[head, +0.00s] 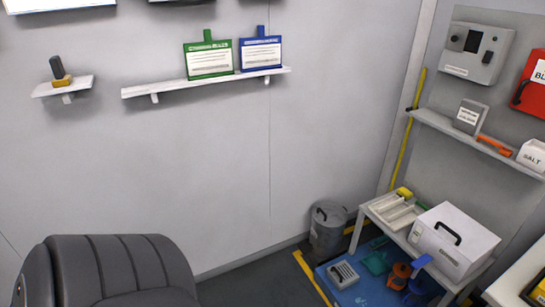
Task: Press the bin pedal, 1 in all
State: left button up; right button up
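A grey cylindrical bin (328,230) with a dark handle on its lid stands on the floor in the corner, left of a white table. Its lid looks closed. I cannot make out its pedal at this size. Neither of my grippers shows in the head view.
The white table (375,215) holds a tray and a white box with a black handle (455,241). A blue mat (345,293) with several items lies in front of the bin and under the table. Wall shelves hang above.

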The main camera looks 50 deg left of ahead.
aim_at(305, 246)
jog(key=u, duration=1.25)
